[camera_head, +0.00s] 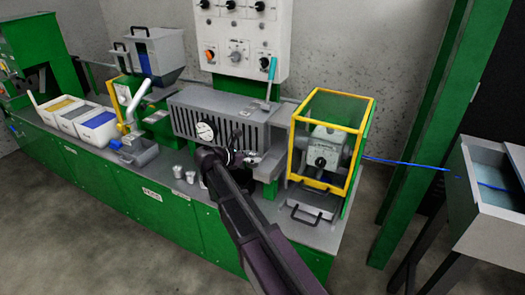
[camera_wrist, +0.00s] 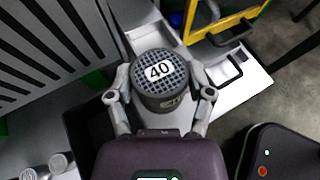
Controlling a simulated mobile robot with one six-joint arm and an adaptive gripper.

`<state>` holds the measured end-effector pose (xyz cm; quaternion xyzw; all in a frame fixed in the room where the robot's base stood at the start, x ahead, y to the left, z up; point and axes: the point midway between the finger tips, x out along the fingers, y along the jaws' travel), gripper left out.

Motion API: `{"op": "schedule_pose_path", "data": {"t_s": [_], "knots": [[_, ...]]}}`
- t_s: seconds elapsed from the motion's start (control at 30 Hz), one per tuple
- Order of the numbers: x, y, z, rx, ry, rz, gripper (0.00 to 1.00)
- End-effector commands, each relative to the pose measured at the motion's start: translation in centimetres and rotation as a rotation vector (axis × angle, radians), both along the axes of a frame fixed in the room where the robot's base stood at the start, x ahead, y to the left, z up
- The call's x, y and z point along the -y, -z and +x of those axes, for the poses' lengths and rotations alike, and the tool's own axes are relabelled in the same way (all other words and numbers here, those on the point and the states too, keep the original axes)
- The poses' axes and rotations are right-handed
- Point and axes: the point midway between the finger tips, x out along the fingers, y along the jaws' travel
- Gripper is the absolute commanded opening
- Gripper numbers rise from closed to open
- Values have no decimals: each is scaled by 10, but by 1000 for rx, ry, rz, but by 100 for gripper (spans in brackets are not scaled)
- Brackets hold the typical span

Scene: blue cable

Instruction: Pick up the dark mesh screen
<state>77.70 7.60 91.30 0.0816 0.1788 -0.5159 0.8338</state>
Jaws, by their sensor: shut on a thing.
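The dark mesh screen (camera_wrist: 159,96) shows in the wrist view as a dark grey round piece with a grid top and a white label reading "40". My gripper (camera_wrist: 160,78) has a finger on each side of it and is shut on it. In the head view my gripper (camera_head: 236,157) is at the front of the grey slotted housing, over the bench. The screen is too small and too covered by my arm there to make out clearly. I cannot tell whether it still touches the surface below.
The grey slotted housing (camera_head: 213,114) with a dial gauge stands behind my gripper. A yellow-framed guard (camera_head: 293,150) is close on the right. Small metal cups (camera_head: 190,177) stand to the left. Bins (camera_head: 97,125) and a hopper (camera_head: 158,50) are farther left. A blue cable (camera_head: 405,163) runs right to a water trough (camera_head: 480,215).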

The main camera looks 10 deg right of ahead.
Motion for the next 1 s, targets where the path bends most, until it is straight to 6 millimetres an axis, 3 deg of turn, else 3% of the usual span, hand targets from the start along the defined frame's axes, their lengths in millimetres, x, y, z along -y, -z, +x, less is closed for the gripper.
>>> {"op": "schedule_pose_path", "data": {"t_s": [0.2,0.4,1.0], "knots": [[-32,-4,-22,0,-1,-1,12],[-47,-6,-32,0,0,-1,12],[-53,-6,-35,0,1,-1,12]]}}
